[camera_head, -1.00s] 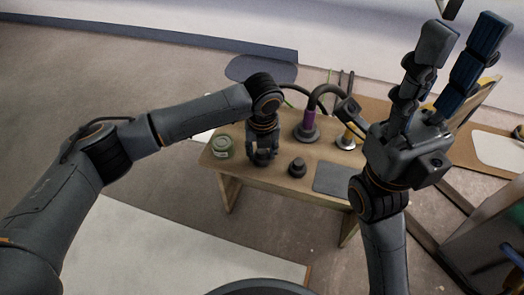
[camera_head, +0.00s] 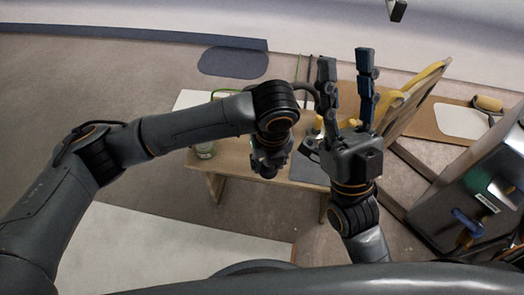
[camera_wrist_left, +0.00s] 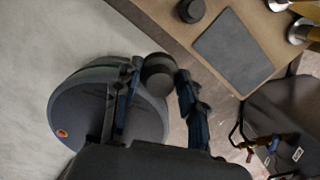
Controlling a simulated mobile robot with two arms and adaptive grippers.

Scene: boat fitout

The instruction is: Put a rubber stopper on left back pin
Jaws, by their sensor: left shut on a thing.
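My left gripper (camera_head: 268,165) hangs over the front part of the wooden table, pointing down. In the left wrist view, its two fingers (camera_wrist_left: 160,88) are shut on a dark round rubber stopper (camera_wrist_left: 158,76). A second dark stopper (camera_wrist_left: 192,10) stands on the table in the left wrist view. My right gripper (camera_head: 346,85) points up with its two blue-dark fingers apart and nothing between them. I cannot make out the left back pin in either view.
A leaning board (camera_head: 418,97) with a yellow strap stands at the right. A metal cabinet (camera_head: 478,175) stands at the far right. Floor is free at the left.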

